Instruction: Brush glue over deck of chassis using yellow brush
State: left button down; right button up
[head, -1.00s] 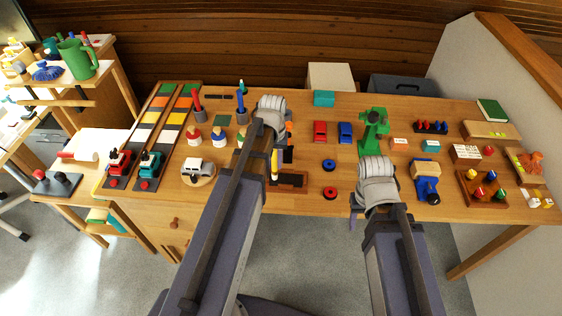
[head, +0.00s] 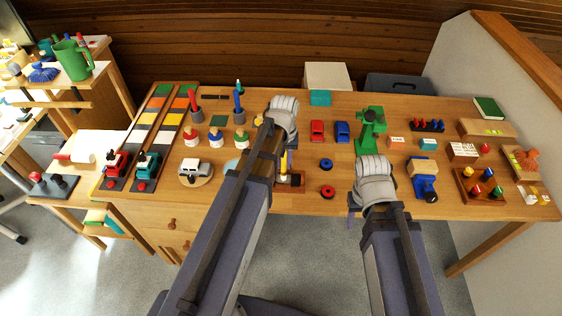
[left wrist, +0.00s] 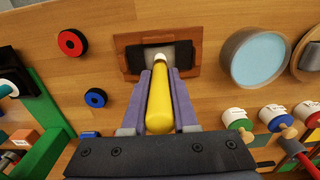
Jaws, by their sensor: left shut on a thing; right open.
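My left gripper (left wrist: 160,100) is shut on the yellow brush (left wrist: 160,112), which also shows in the head view (head: 284,162). The brush's pale tip points at the brown wooden tray (left wrist: 128,60). Inside the tray lies a dark grey piece with a paler patch, likely the chassis (left wrist: 142,54), partly hidden by the brush and fingers. I cannot tell whether the tip touches it. A round dish of light blue liquid (left wrist: 258,60), possibly the glue, stands beside the tray; my left arm partly covers it in the head view. My right gripper (head: 353,208) is open near the table's front edge.
Red (head: 327,191) and blue (head: 326,164) wheels lie just right of the tray. Red (head: 317,130) and blue (head: 342,131) car bodies and a green stand (head: 370,130) are further back.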

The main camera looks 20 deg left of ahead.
pick_arm(q)
jog(key=shift+w+d+r, duration=0.1)
jog(key=shift+w+d, duration=0.2)
jog(key=shift+d, duration=0.7)
jog(key=shift+w+d, duration=0.25)
jog(key=shift+d, duration=0.75)
jog(key=shift+a, duration=0.15)
jog(key=shift+s+a, duration=0.3)
jog(key=shift+a, duration=0.65)
jog(key=shift+s+a, duration=0.25)
jog(key=shift+a, duration=0.65)
jog(key=shift+s+a, duration=0.3)
jog(key=shift+a, duration=0.7)
jog(key=shift+s+a, duration=0.3)
jog(key=shift+a, duration=0.65)
jog(key=shift+d, duration=0.15)
jog(key=shift+w+d, duration=0.3)
jog(key=shift+d, duration=0.6)
jog(key=shift+w+d, duration=0.3)
jog(key=shift+d, duration=0.6)
